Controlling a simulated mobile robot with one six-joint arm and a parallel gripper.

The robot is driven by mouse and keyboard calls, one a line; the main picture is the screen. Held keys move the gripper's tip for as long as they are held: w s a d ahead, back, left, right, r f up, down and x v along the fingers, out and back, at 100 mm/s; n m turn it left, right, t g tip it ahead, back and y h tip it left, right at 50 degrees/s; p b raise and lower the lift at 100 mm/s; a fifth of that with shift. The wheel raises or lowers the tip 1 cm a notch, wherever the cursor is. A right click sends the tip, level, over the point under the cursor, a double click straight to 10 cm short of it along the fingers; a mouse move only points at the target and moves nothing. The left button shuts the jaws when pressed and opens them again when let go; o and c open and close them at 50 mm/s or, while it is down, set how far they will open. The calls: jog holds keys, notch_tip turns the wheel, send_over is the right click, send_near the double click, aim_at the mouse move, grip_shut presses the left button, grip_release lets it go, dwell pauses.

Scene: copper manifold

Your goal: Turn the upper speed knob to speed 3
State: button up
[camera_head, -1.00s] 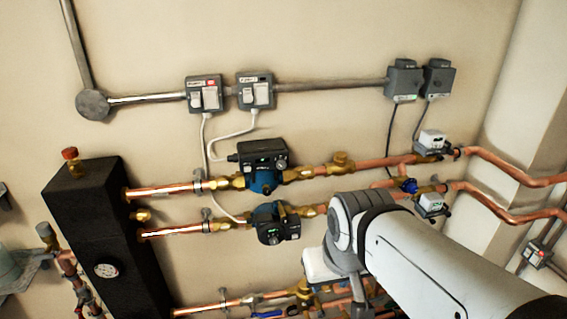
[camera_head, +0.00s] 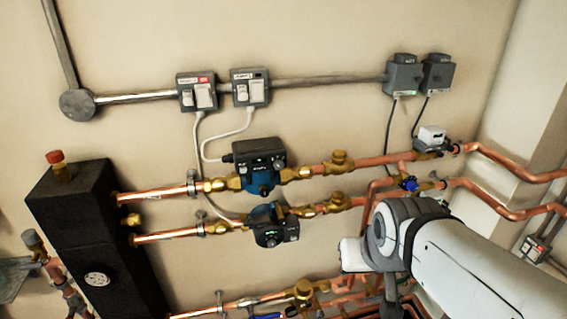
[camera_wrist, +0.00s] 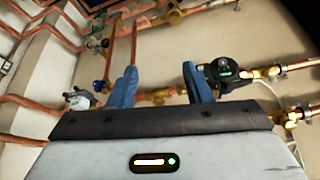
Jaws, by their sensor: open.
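The upper pump (camera_head: 258,172) is dark with a blue body and sits on the upper copper pipe. Its dark control head carries a small round knob (camera_head: 278,164) on the right side; the setting is too small to read. The lower pump (camera_head: 270,228) sits just beneath on the lower pipe. In the wrist view my gripper (camera_wrist: 162,78) is open and empty, its two blue fingers apart. A dark pump (camera_wrist: 222,72) shows beyond the right finger, apart from it; I cannot tell which pump it is. In the head view my fingers are hidden.
Two switch boxes (camera_head: 197,92) (camera_head: 250,88) with hanging cables are above the pumps. A black manifold block (camera_head: 95,235) stands at left. Bare wall (camera_head: 330,120) lies above the upper pipe.

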jog(key=w+a+t+y+b, duration=0.25)
jog(key=w+a+t, duration=0.45)
jog(key=w, duration=0.5)
jog(key=t+y+b, duration=0.2)
jog(key=t, duration=0.3)
send_near(280, 166)
jog(key=w, duration=0.1)
jog(key=shift+n, duration=0.3)
jog(key=shift+p+x, duration=0.9)
jog(key=shift+x, duration=2.8)
jog(key=shift+a, duration=0.15)
jog(key=shift+c, duration=0.4)
grip_shut()
